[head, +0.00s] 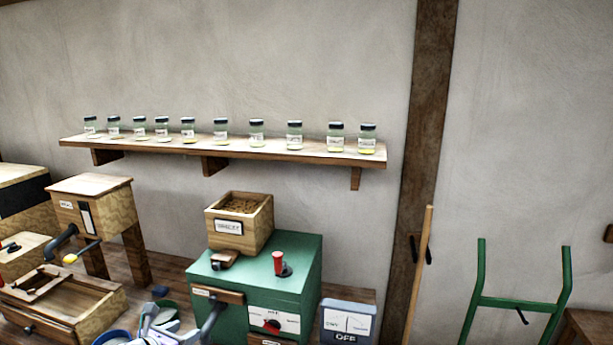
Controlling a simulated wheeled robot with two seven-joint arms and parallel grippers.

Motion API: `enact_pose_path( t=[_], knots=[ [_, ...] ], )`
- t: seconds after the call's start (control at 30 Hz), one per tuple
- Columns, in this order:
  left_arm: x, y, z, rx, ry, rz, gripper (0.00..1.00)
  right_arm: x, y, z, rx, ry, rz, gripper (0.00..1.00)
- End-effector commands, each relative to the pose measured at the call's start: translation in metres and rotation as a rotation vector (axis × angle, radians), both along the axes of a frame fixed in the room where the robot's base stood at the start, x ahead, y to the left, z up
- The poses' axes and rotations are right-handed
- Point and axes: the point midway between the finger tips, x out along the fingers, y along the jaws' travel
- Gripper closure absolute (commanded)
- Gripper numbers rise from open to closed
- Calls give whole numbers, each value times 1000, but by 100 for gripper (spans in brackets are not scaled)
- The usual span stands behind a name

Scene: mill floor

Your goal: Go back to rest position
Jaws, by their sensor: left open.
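My left gripper (160,312) shows at the bottom edge of the head view, with pale grey and blue parts. It is open, and I see nothing between its fingers. It is in front of the bench, left of the green machine (252,268) in the picture. Most of its arm is cut off by the lower edge. My right gripper is not in view.
The green machine carries a wooden hopper (238,222) of grain and a red knob (280,263). Wooden boxes (92,205) stand left; a scale (347,322) reading OFF stands right. A wall shelf (230,153) holds several jars. A green hand-truck frame (520,303) leans right.

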Motion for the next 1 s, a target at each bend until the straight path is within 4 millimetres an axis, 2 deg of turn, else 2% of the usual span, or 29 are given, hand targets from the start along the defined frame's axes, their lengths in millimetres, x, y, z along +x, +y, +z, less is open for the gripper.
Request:
enact_pose_path(
  t=[0.03, 0.17, 0.37, 0.47, 0.5, 0.6, 0.7, 0.83, 1.0],
  knots=[
    [-3, -8, -18, 33, 32, -34, 44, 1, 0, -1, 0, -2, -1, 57],
    [-15, -23, -58, 138, 104, -128, 44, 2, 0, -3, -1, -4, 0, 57],
    [-49, -54, -138, 360, 231, -363, 44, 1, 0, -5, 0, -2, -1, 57],
    [-83, -77, -193, 527, 298, -579, 44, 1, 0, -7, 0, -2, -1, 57],
    [-100, -87, -217, 607, 316, -692, 44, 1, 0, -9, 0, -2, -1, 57],
    [-145, -111, -269, 801, 318, -1000, 44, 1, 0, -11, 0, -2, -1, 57],
    [-189, -135, -308, 968, 248, -1314, 44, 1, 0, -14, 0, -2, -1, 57],
    [-239, -165, -342, 1130, 58, -1678, 44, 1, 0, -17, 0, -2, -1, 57],
    [-284, -197, -360, 1233, -221, -1968, 44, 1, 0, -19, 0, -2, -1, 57]
  ],
)
